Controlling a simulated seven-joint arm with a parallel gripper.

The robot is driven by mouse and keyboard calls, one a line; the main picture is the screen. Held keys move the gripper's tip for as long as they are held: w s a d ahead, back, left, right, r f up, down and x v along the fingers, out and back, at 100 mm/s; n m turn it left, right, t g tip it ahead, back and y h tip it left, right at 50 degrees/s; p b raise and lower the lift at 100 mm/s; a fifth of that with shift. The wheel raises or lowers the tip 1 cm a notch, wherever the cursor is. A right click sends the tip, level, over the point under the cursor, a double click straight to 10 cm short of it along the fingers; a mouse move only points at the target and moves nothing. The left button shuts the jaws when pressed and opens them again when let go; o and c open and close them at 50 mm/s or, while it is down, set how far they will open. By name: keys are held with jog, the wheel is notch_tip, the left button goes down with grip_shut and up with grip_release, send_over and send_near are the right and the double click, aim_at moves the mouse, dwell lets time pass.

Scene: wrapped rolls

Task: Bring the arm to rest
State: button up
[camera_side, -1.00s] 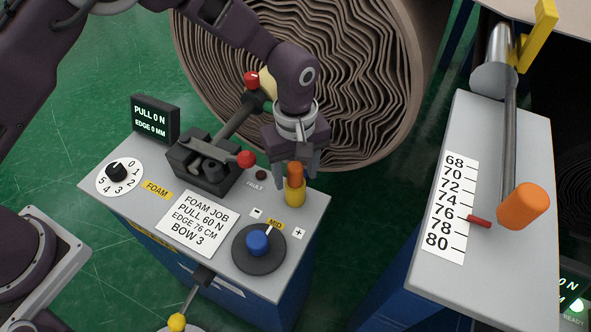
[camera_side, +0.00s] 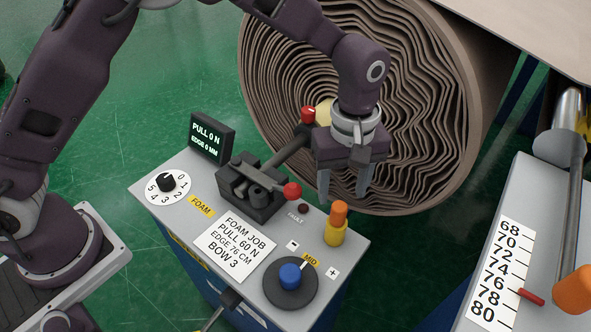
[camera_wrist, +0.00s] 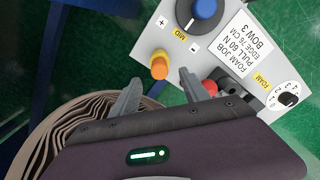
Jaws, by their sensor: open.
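My gripper (camera_side: 343,193) is open and empty, fingers pointing down, above and behind the orange-topped yellow post (camera_side: 336,233) on the grey control panel (camera_side: 357,243). The fingers are apart from the post. In the wrist view my gripper (camera_wrist: 159,76) has its two fingers spread, with the orange top (camera_wrist: 160,67) showing beyond the gap between them. My arm is bent and raised over the panel's back edge.
The panel carries a blue knob (camera_side: 290,275), a numbered dial (camera_side: 167,183), a red-balled lever (camera_side: 292,191) and a small display (camera_side: 212,137). A large wrapped roll (camera_side: 350,100) stands close behind my gripper. A scale (camera_side: 502,277) with an orange handle is at right.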

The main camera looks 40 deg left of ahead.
jog(key=s+a+r+m+t+h, duration=0.15)
jog(key=s+a+r, duration=0.25)
jog(key=a+r, duration=0.4)
jog(key=s+a+r+m+t, duration=0.1)
jog(key=s+a+r+m, duration=0.2)
jog(key=s+a+r, duration=0.5)
jog(key=s+a+r+m+t+y, duration=0.1)
jog(key=s+a+m, duration=0.4)
jog(key=s, duration=0.6)
jog(key=shift+s+a+r+t, duration=0.4)
jog(key=shift+r+t, duration=0.2)
jog(key=shift+t, duration=0.45)
jog(key=shift+y, duration=0.25)
